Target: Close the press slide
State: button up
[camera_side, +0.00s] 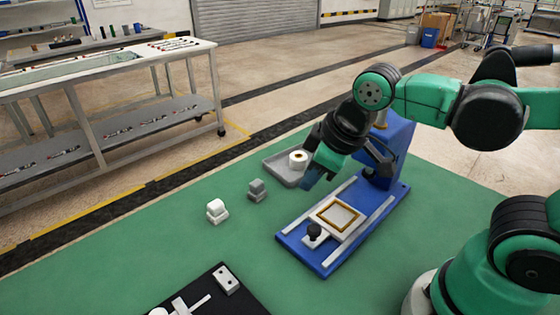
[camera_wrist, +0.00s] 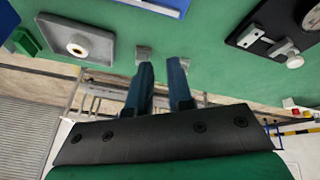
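The press (camera_side: 295,246) is a blue base with a tall blue block at its back end and two light rails along it. Its slide (camera_side: 323,216), a pale plate with a gold-edged square, sits between the rails toward the front, out in front of the block. A black knob (camera_side: 314,231) stands at the slide's front end. My gripper (camera_side: 312,182) is above the mat, left of the press and apart from the slide and knob. In the wrist view its two dark blue fingers (camera_wrist: 161,66) are apart with nothing between them.
A grey tray (camera_side: 279,173) with a white ring-shaped part (camera_side: 298,160) lies behind my gripper. A grey block (camera_side: 257,189) and a white block (camera_side: 217,210) stand to the left. A black plate (camera_side: 205,288) lies at the front. The green mat (camera_side: 180,235) is otherwise mostly clear.

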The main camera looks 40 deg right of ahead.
aim_at(342, 216)
jog(key=s+a+n+g, duration=0.1)
jog(key=a+n, duration=0.2)
jog(key=n, duration=0.1)
jog(key=a+n+g+h, duration=0.1)
jog(key=a+n, duration=0.1)
jog(key=n, duration=0.3)
jog(key=s+a+n+g+h, duration=0.1)
jog(key=a+n+g, duration=0.1)
jog(key=a+n, duration=0.1)
jog(key=shift+s+a+n, duration=0.3)
jog(key=shift+s+n, duration=0.05)
jog(key=shift+n, duration=0.45)
grip_shut()
jog(key=shift+n+h, duration=0.5)
jog(key=shift+n, duration=0.2)
jog(key=x, duration=0.9)
jog(key=shift+s+a+f, duration=0.25)
jog(key=shift+s+a, duration=0.05)
jog(key=shift+s, duration=0.1)
jog(key=d, duration=0.3)
jog(key=shift+w+f, duration=0.2)
jog(key=shift+w, duration=0.1)
jog(key=shift+w+d, duration=0.1)
jog(key=shift+d, duration=0.4)
jog(key=shift+d, duration=0.3)
jog(key=d, duration=0.9)
jog(key=shift+d, duration=0.2)
